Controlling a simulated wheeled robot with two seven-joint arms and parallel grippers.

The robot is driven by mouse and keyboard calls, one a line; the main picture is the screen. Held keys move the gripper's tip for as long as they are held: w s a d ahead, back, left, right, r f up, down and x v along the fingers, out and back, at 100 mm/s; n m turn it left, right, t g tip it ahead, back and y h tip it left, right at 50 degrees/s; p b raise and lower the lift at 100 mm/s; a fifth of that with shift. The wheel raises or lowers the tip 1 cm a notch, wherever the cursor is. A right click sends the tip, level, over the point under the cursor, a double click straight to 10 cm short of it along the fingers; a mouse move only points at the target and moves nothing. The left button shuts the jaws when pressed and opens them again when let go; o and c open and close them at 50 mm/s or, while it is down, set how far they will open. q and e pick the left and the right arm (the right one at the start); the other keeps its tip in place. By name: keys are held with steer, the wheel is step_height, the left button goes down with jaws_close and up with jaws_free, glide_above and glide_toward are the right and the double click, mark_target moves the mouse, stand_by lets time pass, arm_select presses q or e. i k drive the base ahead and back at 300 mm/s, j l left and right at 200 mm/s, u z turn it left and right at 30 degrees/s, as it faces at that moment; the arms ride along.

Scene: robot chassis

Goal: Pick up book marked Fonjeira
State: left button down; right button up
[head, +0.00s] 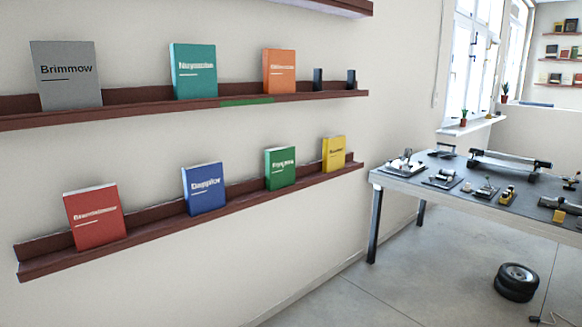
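A green book (280,168) leans upright on the lower wall shelf, between a blue book (204,188) and a yellow book (334,153). Its small white label seems to begin with "F" and may read Fonjeira, but it is too small to be sure. The labels on the teal, orange, red and yellow books are also hard to read. Neither of my grippers is in view.
The upper shelf (170,110) holds a grey book (66,75) marked Brimmow, a teal book (194,70), an orange book (279,71) and two dark holders. A red book (95,216) stands on the lower shelf. A worktable (400,184) stands right; tires (517,281) lie on the floor.

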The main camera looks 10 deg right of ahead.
mark_target(279, 162)
steer(key=i+l, duration=0.15)
steer(key=i, duration=0.3)
steer(key=i+l, duration=0.15)
steer(key=i, duration=0.25)
steer(key=i+l, duration=0.15)
steer(key=i, duration=0.3)
steer(key=l+z, duration=0.05)
